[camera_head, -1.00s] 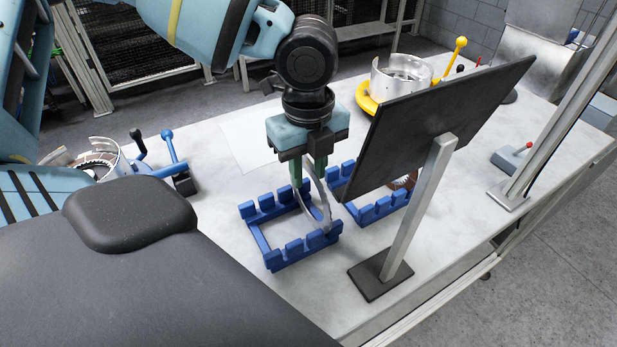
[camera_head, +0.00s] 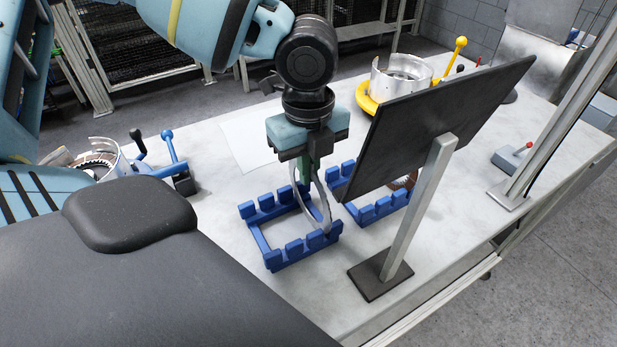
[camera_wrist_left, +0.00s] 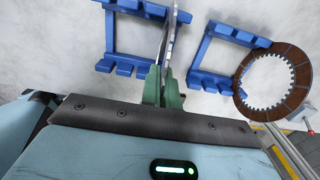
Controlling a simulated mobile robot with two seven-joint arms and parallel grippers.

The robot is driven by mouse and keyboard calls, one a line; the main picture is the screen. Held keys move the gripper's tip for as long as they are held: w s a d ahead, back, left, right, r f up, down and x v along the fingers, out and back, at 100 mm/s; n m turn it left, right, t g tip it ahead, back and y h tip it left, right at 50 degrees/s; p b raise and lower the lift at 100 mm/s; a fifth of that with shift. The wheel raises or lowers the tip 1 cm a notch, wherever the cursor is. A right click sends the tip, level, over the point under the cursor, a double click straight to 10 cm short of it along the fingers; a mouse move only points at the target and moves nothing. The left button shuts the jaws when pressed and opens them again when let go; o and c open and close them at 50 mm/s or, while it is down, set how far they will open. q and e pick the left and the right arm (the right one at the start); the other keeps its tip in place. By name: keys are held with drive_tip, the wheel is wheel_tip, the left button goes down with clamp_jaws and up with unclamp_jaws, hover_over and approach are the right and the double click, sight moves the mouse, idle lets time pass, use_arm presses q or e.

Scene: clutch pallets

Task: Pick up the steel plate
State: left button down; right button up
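The steel plate (camera_head: 324,205) is a thin grey ring standing on edge in the near blue rack (camera_head: 262,240). In the left wrist view the steel plate (camera_wrist_left: 169,30) shows nearly edge-on, between the green fingers. My left gripper (camera_head: 306,178) points down over the rack, and its fingers are closed together on the upper part of the plate. The left gripper (camera_wrist_left: 162,90) also shows in the wrist view with its fingers close together. The plate's lower part still sits at the rack. My right gripper is not in view.
A second blue rack (camera_head: 366,213) holds a brown toothed plate (camera_wrist_left: 296,62), partly hidden by a dark monitor (camera_head: 440,125) on a stand. A yellow-handled fixture (camera_head: 368,104) stands behind, and a blue-handled one (camera_head: 172,150) at left. Bare table lies between.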

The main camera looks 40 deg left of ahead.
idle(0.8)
use_arm(q)
wheel_tip(320, 180, up, 10)
drive_tip(key=shift+r, duration=0.1)
idle(0.4)
